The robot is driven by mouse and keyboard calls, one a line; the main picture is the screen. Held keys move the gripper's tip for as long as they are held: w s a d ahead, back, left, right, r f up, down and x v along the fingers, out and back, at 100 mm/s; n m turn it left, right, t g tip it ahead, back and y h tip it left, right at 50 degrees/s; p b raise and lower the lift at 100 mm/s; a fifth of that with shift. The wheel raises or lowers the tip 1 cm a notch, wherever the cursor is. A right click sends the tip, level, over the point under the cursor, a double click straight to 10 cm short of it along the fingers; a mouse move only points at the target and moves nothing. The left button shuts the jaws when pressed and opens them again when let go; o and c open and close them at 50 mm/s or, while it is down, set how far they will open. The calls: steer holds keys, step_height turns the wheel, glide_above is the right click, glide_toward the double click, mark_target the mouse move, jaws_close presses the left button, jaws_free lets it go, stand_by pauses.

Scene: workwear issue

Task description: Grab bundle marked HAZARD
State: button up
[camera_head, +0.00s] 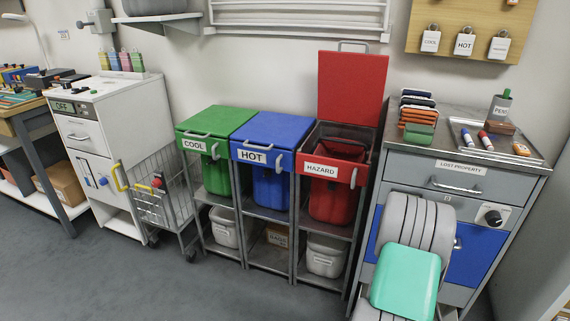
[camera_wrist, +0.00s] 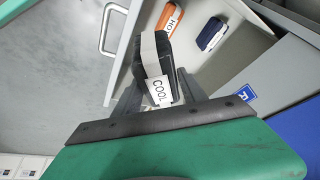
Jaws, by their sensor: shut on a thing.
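My gripper, in the wrist view (camera_wrist: 157,92), is shut on a dark bundle with a pale band (camera_wrist: 150,55). Its white label reads COOL. An orange bundle (camera_wrist: 169,18) with a label that looks like HOT lies just beyond, and a dark blue bundle (camera_wrist: 211,34) with a white label I cannot read lies to its right. No bundle label in view reads HAZARD. In the head view the fingers and the held bundle are hidden; only my arm shows, in front of the grey cabinet (camera_head: 505,186).
The HAZARD bin (camera_head: 333,197) is red, with its lid (camera_head: 352,88) raised. The green COOL bin (camera_head: 216,176) and blue HOT bin (camera_head: 270,184) have their lids down. A wire trolley (camera_head: 152,196) stands left of them. Markers lie on a tray (camera_head: 487,149) on the cabinet top.

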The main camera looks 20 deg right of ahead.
steer(key=a+n, duration=0.1)
steer(key=a+r+n+t, duration=0.1)
steer(key=a+n, duration=0.1)
steer(key=w+a+n+t, duration=0.1)
steer(key=n, duration=0.1)
steer(key=shift+a+r, duration=0.2)
steer(key=shift+a, duration=0.1)
steer(key=w+a+r+n+t+y+b, duration=0.2)
steer(key=w+a+r+n+t+b, duration=0.15)
steer(key=w+a+r+n, duration=0.9)
steer(key=w+a+r+n+y+b, duration=0.1)
steer(key=w+a+r, duration=0.3)
steer(key=a, duration=0.3)
steer(key=w+a+r+y+b, duration=0.1)
steer(key=w+a+r+b, duration=0.1)
steer(key=w+a+r, duration=0.35)
steer(key=w+a+r+n+b, duration=0.1)
steer(key=w+a+r, duration=0.15)
steer(key=a, duration=0.55)
steer(key=w+r+p+v, duration=0.1)
steer(key=w+p+v, duration=0.1)
steer(key=p+v, duration=1.3)
steer(key=w+d+r+p+v, duration=0.1)
steer(key=w+p+v, duration=0.1)
steer(key=p+v, duration=1.4)
steer(key=shift+w+r+p, duration=0.25)
steer(key=shift+r+p, duration=0.1)
steer(key=shift+p, duration=0.8)
